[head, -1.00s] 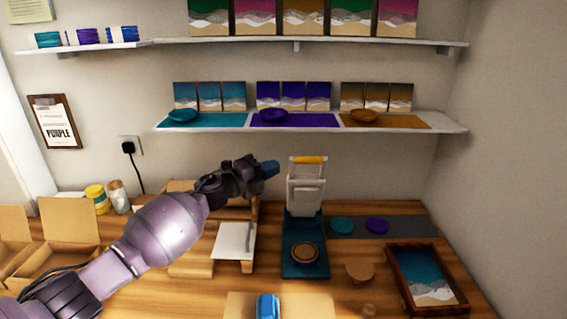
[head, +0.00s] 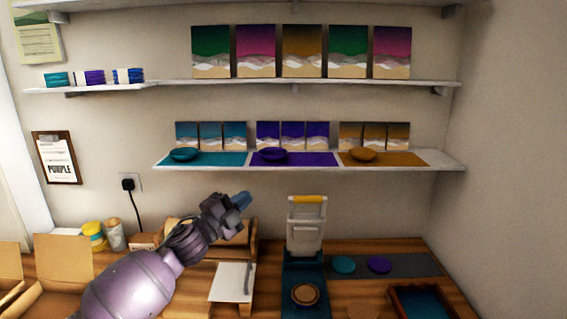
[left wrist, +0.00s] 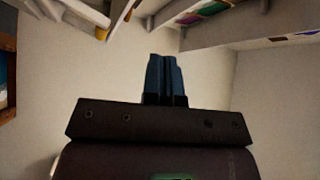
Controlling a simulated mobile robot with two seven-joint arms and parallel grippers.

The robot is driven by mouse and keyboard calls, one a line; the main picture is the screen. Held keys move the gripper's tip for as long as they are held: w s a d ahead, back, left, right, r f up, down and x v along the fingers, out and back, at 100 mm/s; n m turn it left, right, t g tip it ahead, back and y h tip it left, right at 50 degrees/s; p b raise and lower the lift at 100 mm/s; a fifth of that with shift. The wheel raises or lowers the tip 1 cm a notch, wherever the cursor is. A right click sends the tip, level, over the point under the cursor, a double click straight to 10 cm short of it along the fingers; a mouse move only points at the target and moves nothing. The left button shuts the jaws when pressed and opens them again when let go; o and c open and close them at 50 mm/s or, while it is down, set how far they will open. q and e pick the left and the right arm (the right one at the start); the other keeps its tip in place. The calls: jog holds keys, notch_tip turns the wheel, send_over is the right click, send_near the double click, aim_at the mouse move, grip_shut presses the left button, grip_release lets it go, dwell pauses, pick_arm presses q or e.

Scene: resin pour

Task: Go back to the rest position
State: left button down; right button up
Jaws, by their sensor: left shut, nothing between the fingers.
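My left gripper (head: 241,200) is in the middle of the head view, raised above the workbench and in front of the back wall. Its blue fingers are together with nothing between them. In the left wrist view the same fingers (left wrist: 166,80) show side by side, closed and empty, against bare wall. My right gripper does not show in the head view now.
Shelves (head: 450,163) with coloured panels and bowls run above. Teal and purple discs (head: 344,264) lie on a grey mat (head: 415,263).

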pick_arm(q)
jog(key=s+a+f+n+y, duration=0.5)
jog(key=s+f+n, duration=0.3)
jog(key=f, duration=0.2)
jog(key=s+a+f+n+y, duration=0.5)
jog(key=s+f+n, duration=0.3)
jog(key=f, duration=0.2)
jog(key=s+a+f+n+g+y, duration=0.1)
jog(key=s+a+f+n+g, duration=0.1)
jog(key=s+f, duration=0.5)
jog(key=s+a+f+n+g+y, duration=0.2)
jog(key=s+f, duration=0.6)
jog(key=s, duration=0.8)
jog(key=a+n, duration=0.2)
jog(key=a, duration=0.1)
jog(key=shift+a+f+y, duration=0.2)
jog(key=shift+a+y, duration=0.05)
jog(key=shift+y, duration=0.05)
